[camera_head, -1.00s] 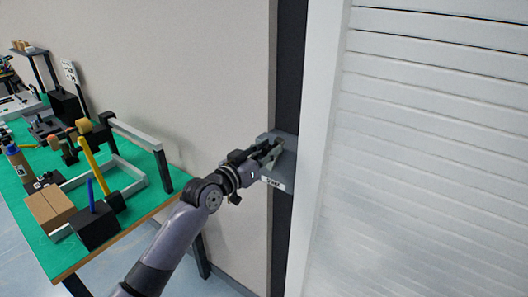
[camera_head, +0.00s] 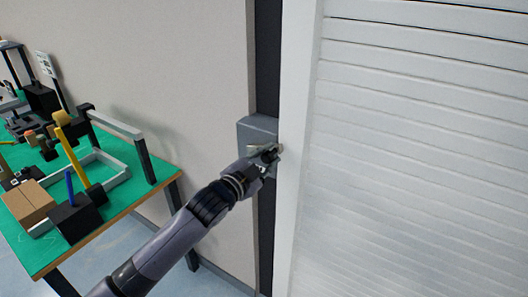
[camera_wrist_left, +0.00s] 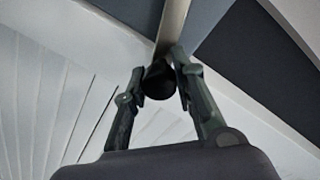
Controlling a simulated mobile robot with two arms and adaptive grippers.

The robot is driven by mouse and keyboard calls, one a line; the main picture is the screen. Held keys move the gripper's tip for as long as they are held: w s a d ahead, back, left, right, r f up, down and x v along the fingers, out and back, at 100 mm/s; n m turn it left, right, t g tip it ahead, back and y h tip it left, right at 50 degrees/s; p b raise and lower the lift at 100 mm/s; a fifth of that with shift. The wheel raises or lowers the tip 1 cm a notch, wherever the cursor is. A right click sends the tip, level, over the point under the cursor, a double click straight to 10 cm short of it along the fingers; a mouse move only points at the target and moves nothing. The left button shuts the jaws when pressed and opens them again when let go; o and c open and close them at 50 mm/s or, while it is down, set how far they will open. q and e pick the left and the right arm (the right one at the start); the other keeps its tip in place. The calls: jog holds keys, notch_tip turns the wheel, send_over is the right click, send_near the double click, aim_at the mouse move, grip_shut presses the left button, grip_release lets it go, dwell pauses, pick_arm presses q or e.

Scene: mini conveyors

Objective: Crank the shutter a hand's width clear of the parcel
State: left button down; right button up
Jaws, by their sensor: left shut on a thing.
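The white slatted shutter (camera_head: 425,140) fills the right side of the head view; its lower edge is not visible. The grey crank box (camera_head: 258,124) is fixed to the dark strip left of the shutter's white frame. My left gripper (camera_head: 268,155) is at the lower right of this box, shut on the crank's handle. In the left wrist view the dark round handle (camera_wrist_left: 158,84) sits between the two fingers, below a pale crank arm (camera_wrist_left: 173,25). No parcel shows by the shutter. My right gripper is not in view.
A green-topped table (camera_head: 140,188) stands at the left, with a brown cardboard box (camera_head: 28,203), black blocks (camera_head: 77,217), a yellow upright piece (camera_head: 70,155) and a pale frame (camera_head: 118,178). Bare wall lies between the table and the crank.

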pick_arm(q)
jog(key=shift+s+d+f+m, duration=0.1)
jog(key=shift+f+m, duration=0.45)
jog(key=shift+m, duration=0.05)
jog(key=shift+s+d+f+m, duration=0.1)
jog(key=shift+f+m, duration=0.45)
jog(key=shift+m, duration=0.05)
jog(key=shift+f+m+b, duration=0.5)
jog(key=shift+f+m, duration=0.4)
jog(key=shift+m, duration=0.3)
jog(key=c, duration=1.3)
grip_release()
jog(key=shift+a, duration=0.1)
jog(key=v, duration=1.2)
jog(key=shift+f, duration=0.1)
